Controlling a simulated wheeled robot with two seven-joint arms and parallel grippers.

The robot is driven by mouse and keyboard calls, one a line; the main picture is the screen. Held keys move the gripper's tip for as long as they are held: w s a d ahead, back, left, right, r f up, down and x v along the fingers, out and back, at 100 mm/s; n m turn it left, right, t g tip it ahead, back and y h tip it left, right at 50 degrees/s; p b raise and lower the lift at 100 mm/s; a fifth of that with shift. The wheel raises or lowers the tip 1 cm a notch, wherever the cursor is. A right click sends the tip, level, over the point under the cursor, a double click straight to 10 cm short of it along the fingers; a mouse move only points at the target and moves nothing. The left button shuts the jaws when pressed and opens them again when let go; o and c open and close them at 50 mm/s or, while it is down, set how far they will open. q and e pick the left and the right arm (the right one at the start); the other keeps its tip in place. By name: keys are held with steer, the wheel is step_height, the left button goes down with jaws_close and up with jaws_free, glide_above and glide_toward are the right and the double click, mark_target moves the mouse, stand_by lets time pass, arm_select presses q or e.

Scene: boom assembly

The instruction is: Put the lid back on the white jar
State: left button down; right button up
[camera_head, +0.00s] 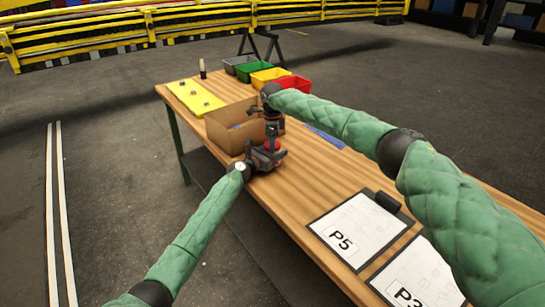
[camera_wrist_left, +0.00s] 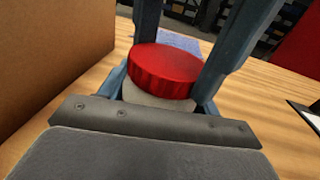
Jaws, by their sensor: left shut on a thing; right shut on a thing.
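The red lid (camera_wrist_left: 163,72) sits level over the pale jar (camera_wrist_left: 145,97) in the left wrist view. It looks in contact with the jar top; whether it is seated or threaded cannot be told. My left gripper (camera_head: 270,155) is shut on the jar, low above the table. My right gripper (camera_head: 272,136) comes down from above and is shut on the lid, its dark fingers on either side of it. In the head view the lid shows only as a small red patch (camera_head: 272,146), and the grippers hide most of the jar.
An open cardboard box (camera_head: 228,138) stands right behind my left gripper. Grey, green, yellow and red bins (camera_head: 293,84) and a yellow board (camera_head: 195,97) are at the far end. A clipboard marked P5 (camera_head: 352,232) lies nearer. The wooden table (camera_head: 300,185) is bare between.

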steer(key=o, duration=1.1)
steer(key=shift+r, duration=0.1)
steer(key=shift+r, duration=2.15)
steer(key=shift+c, duration=0.4)
steer(key=shift+m, duration=0.7)
steer(key=shift+r, duration=2.05)
steer(key=shift+f, duration=0.2)
